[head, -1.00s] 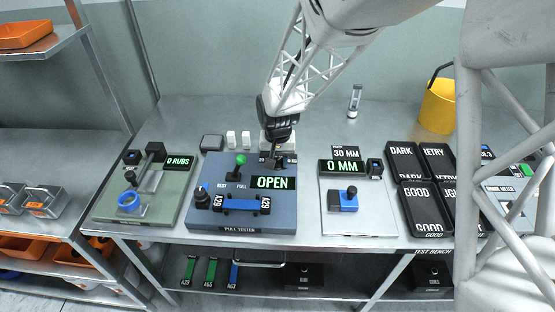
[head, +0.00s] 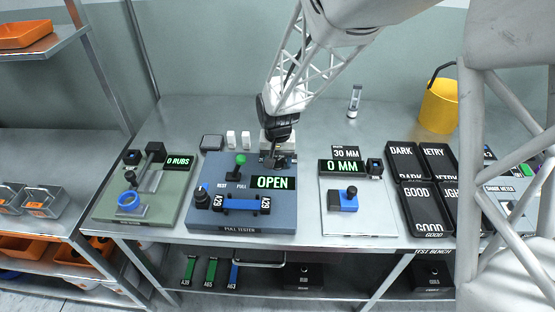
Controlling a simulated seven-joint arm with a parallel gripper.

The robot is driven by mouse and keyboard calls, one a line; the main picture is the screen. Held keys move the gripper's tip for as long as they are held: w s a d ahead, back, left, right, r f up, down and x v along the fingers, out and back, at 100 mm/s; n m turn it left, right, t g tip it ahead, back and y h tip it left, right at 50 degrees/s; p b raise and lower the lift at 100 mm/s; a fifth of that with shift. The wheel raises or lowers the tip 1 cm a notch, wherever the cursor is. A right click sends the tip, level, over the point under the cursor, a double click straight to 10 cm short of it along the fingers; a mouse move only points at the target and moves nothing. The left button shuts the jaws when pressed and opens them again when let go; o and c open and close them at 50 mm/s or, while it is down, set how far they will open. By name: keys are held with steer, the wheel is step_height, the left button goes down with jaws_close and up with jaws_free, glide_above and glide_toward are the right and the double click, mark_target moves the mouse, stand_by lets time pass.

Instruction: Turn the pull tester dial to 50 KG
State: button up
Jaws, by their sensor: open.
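The pull tester (head: 240,226) is a blue-grey box on the bench in the head view. Its display (head: 273,183) reads OPEN. A green-knobbed lever (head: 240,160) stands by the REST and PULL labels. My gripper (head: 274,158) is open and points down over the tester's back right corner, behind the display.
Left is a green rub tester (head: 110,207) with a 0 RUBS display. Right is a light plate (head: 375,222) with a 0 MM display and blue block. Black trays (head: 427,207) and a yellow bucket (head: 438,105) stand further right. Small white blocks (head: 231,138) sit behind the tester.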

mark_target(279, 161)
steer(key=shift+r, duration=3.75)
steer(key=shift+s+d+r, duration=0.1)
steer(key=shift+d+r, duration=0.1)
steer(key=s+d+r+t, duration=0.1)
steer(key=s+d+r, duration=1)
steer(key=s+d, duration=0.15)
steer(key=s+d+r, duration=0.1)
steer(key=s+d, duration=0.3)
steer(key=s, duration=0.3)
steer(key=s+d+r+t, duration=0.1)
steer(key=s+d, duration=0.4)
steer(key=s, duration=0.3)
steer(key=shift+r+m+t, duration=0.3)
steer(key=shift+r, duration=0.1)
